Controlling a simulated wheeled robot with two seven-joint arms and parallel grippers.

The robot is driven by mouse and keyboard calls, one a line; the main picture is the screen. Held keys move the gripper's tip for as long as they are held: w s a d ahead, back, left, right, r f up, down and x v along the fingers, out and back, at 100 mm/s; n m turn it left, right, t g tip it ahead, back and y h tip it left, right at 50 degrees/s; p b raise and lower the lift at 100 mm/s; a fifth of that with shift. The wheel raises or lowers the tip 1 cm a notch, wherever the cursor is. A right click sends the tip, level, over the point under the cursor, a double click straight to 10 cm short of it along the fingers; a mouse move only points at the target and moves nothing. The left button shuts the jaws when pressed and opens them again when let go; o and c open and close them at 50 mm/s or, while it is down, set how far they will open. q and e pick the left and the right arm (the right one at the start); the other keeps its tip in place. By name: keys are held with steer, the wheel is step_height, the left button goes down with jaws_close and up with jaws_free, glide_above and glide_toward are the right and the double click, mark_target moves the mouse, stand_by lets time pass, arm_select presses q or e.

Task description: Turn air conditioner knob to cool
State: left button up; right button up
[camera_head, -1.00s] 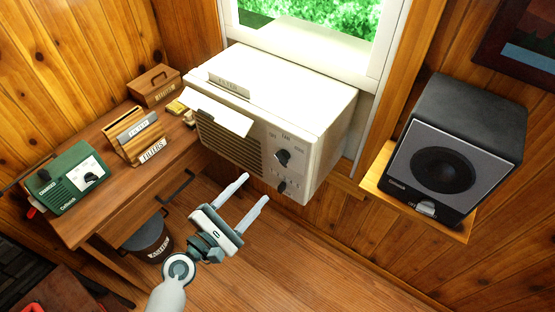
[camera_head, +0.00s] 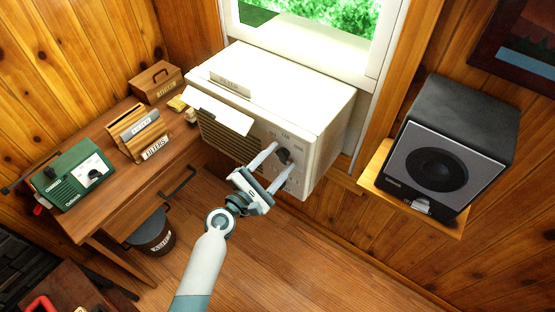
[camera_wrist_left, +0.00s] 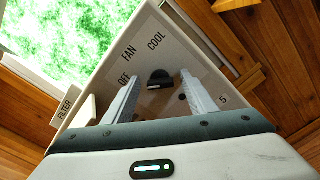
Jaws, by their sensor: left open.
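The white air conditioner (camera_head: 310,110) sits below the window. Its black upper knob (camera_head: 284,155) is on the front panel; in the left wrist view the knob (camera_wrist_left: 160,79) has OFF, FAN and COOL printed around it. A pale mark shows on the knob's lower left, on the OFF side. My left gripper (camera_head: 281,159) is open in front of the panel. In the wrist view its two fingers (camera_wrist_left: 162,79) lie either side of the knob, with gaps visible; I cannot tell how deep they reach. The lower knob is mostly hidden. My right gripper is not in view.
A black speaker (camera_head: 450,150) stands on a wall shelf at the right. A wooden desk (camera_head: 110,210) at the left holds a green radio (camera_head: 75,180) and a filter holder (camera_head: 135,130). A flap (camera_head: 220,113) sticks out from the unit's front.

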arm_select(q)
steer(key=shift+c, duration=0.4)
steer(key=c, duration=1)
